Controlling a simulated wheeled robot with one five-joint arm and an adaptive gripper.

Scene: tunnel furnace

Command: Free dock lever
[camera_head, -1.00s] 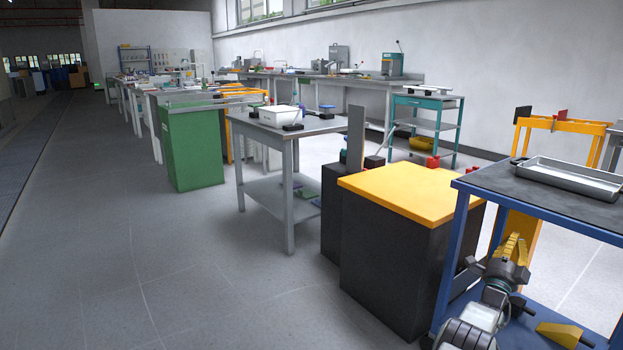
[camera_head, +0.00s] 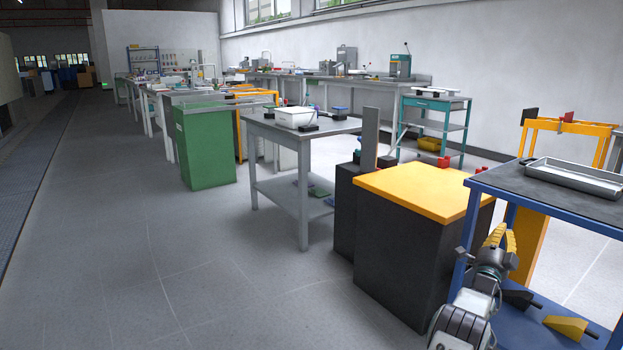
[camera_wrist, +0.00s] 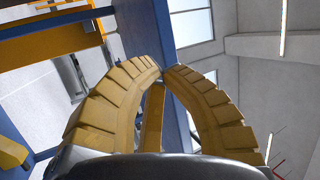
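I cannot make out for certain a dock lever in either view. My gripper (camera_head: 507,230) is at the lower right of the body view, in front of the blue-framed cart (camera_head: 468,240). Its yellow ribbed fingers fill the middle of the wrist view (camera_wrist: 160,69). They bow outward and come together at the tips, with nothing seen held between them. An orange post and a blue post of the cart show behind the fingers in the wrist view. A yellow wedge-shaped piece (camera_head: 567,327) and a dark piece (camera_head: 520,298) lie on the cart's lower shelf.
A metal tray (camera_head: 575,176) lies on the cart's top. A black block with an orange top (camera_head: 420,190) stands left of my gripper. An orange frame (camera_head: 565,126) stands behind the cart. A grey table (camera_head: 303,190) and a green cabinet (camera_head: 207,150) stand farther off. The floor at left is clear.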

